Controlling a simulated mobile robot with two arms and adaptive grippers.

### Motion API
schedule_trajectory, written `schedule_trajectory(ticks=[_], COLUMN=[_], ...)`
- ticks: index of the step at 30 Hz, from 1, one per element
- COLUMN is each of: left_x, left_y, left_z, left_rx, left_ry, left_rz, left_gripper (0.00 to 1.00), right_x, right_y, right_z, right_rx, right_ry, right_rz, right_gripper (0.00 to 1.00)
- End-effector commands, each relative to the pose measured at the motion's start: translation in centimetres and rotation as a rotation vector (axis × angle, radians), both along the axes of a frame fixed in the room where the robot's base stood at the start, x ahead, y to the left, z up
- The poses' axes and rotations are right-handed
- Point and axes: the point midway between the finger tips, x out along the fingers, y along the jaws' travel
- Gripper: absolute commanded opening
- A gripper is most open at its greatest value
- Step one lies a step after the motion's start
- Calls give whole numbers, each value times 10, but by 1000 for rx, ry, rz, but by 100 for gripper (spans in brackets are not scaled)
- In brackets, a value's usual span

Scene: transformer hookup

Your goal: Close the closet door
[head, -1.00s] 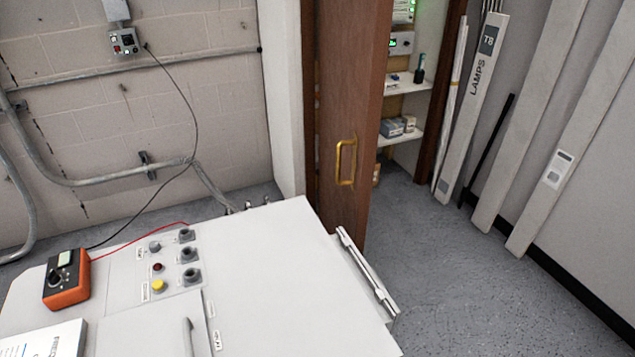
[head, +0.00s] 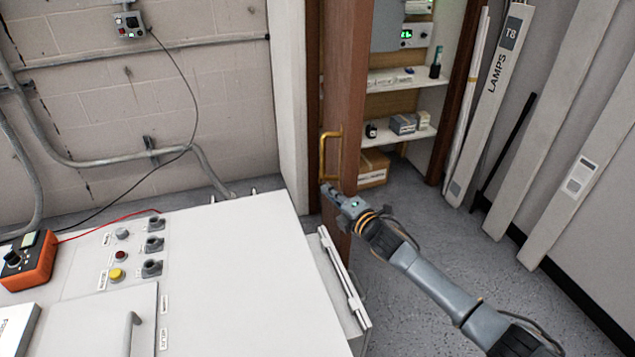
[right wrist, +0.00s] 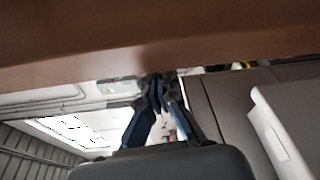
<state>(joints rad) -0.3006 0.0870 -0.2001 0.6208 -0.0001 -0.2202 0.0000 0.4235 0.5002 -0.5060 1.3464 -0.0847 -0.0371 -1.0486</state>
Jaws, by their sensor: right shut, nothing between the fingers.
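The brown wooden closet door (head: 345,85) stands open and is seen nearly edge-on in the head view. Its brass handle (head: 323,155) sticks out on the left face. My right gripper (head: 327,188) is shut and empty, just below the handle at the door's edge. I cannot tell whether it touches the door. In the right wrist view, the shut fingers (right wrist: 160,80) point at a broad brown surface (right wrist: 130,45) that fills the top, apparently the door. My left gripper is not in view.
The closet shelves (head: 400,135) hold small boxes, with a cardboard box (head: 374,170) below. A white cabinet (head: 240,270) with an orange meter (head: 30,260) stands in front. Long lamp cartons (head: 490,100) lean at the right wall. Grey floor is free at the right.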

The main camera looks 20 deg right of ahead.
Motion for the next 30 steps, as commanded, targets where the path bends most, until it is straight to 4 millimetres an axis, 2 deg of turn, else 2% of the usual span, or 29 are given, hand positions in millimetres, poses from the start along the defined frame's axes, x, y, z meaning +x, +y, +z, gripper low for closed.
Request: schedule_trajectory(ticks=[1,6,12,26,30], left_x=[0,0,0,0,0], left_y=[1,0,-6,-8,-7], left_z=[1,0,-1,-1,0], left_rx=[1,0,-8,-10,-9], left_ry=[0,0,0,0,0], left_rz=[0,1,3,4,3], left_gripper=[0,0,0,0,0], right_x=[10,34,50,54,52], right_y=[3,10,14,15,9], right_z=[2,-2,-4,-4,-4], right_rx=[2,1,3,2,-1], right_ry=[-1,0,2,2,1], right_rz=[-1,-1,-1,0,1], right_gripper=[0,0,0,0,0])
